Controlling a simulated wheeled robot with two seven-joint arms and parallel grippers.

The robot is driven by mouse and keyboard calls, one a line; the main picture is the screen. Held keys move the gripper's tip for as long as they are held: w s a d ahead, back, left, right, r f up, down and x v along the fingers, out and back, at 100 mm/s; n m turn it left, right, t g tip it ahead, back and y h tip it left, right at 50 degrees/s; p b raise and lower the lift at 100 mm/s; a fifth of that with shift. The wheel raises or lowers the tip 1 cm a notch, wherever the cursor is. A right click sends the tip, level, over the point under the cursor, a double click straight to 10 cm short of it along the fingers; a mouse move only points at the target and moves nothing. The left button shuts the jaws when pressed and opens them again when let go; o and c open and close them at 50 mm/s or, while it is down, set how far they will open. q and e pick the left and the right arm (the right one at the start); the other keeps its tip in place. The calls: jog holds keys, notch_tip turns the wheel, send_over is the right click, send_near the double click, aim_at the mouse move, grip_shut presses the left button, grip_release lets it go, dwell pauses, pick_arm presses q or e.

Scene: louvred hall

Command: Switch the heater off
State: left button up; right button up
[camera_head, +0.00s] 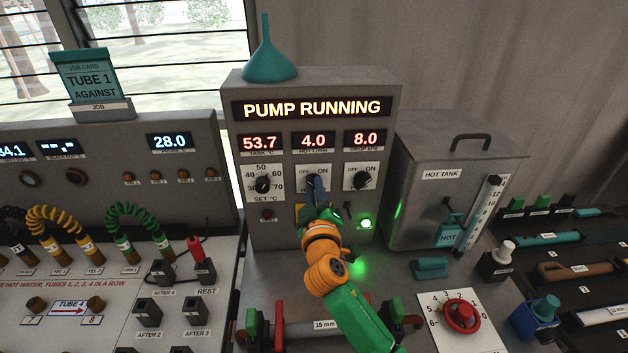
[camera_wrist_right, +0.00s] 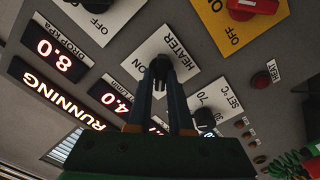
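The heater knob (camera_wrist_right: 160,70) is a black rotary knob on a white plate marked HEATER (camera_wrist_right: 172,50), on the grey pump panel. The right gripper (camera_wrist_right: 161,84) has one finger on each side of the knob and appears shut on it. In the head view the right gripper (camera_head: 316,190) covers the knob, between the OFF and ON marks of its plate. I cannot tell which mark the knob points to. The small heat lamp (camera_head: 267,213) at lower left of the panel looks dull red. My left gripper is not in view.
The panel display (camera_head: 312,108) reads PUMP RUNNING; the tank readout (camera_head: 260,143) shows 53.7. Beside the heater are the set-temperature dial (camera_head: 263,184) and another OFF/ON knob (camera_head: 363,180). A green lamp (camera_head: 366,223) is lit. A grey hot tank (camera_head: 450,180) stands to the right.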

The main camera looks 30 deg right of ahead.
jog(key=o, duration=0.4)
jog(key=shift+w, duration=0.1)
jog(key=shift+c, duration=0.2)
jog(key=shift+o, duration=0.4)
jog(key=shift+w+d+f, duration=0.1)
jog(key=shift+d+f, duration=0.05)
jog(key=v, duration=0.7)
